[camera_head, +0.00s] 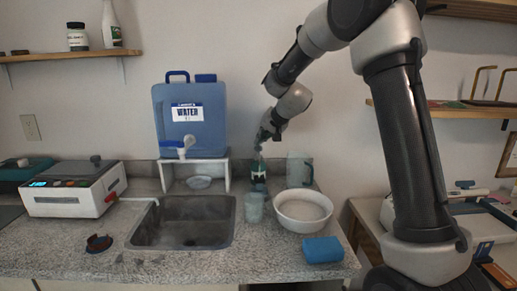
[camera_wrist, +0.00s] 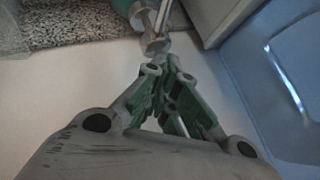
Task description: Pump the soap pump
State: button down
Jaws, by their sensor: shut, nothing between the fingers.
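The soap pump (camera_head: 258,178) is a dark teal bottle with a pale label, upright on the counter behind a cup. My gripper (camera_head: 261,146) points down just above its top. In the wrist view, my gripper (camera_wrist: 168,70) has its green-padded fingers closed together with nothing between them. The metallic pump head (camera_wrist: 155,32) appears just beyond the fingertips, with part of the teal bottle at the top edge. I cannot tell whether the fingertips touch the pump head.
The sink (camera_head: 183,224) and blue water container (camera_head: 190,130) are to the left. A blue sponge (camera_head: 323,250) lies at the front.

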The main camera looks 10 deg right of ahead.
jog(key=shift+r, duration=3.25)
